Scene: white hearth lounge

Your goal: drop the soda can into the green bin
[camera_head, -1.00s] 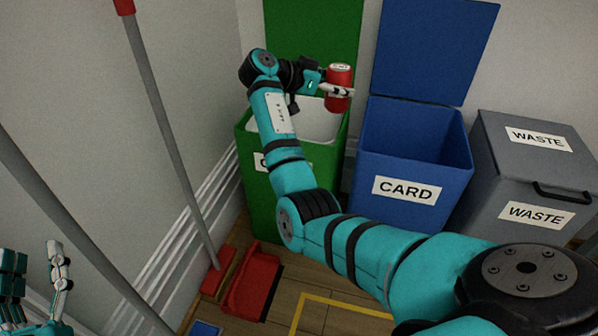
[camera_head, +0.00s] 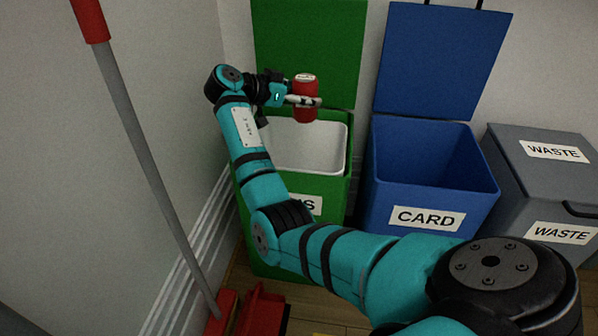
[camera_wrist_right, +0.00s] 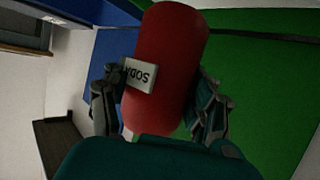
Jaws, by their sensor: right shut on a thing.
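The red soda can (camera_head: 304,88) is upright in my right gripper (camera_head: 303,100), above the open green bin (camera_head: 300,185). The bin's lid (camera_head: 308,50) stands raised at the back, and a white liner (camera_head: 325,148) shows inside. In the right wrist view, the can (camera_wrist_right: 172,60) with its white SODA label fills the middle, between the two fingers of the gripper (camera_wrist_right: 160,100), which is shut on it. My right arm hides part of the bin's front and label. My left gripper is out of the head view.
An open blue bin marked CARD (camera_head: 430,180) stands right of the green one, and a closed grey WASTE bin (camera_head: 545,190) beyond it. A broom (camera_head: 140,150) leans at the left. A red dustpan (camera_head: 262,312) lies on the floor before the green bin.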

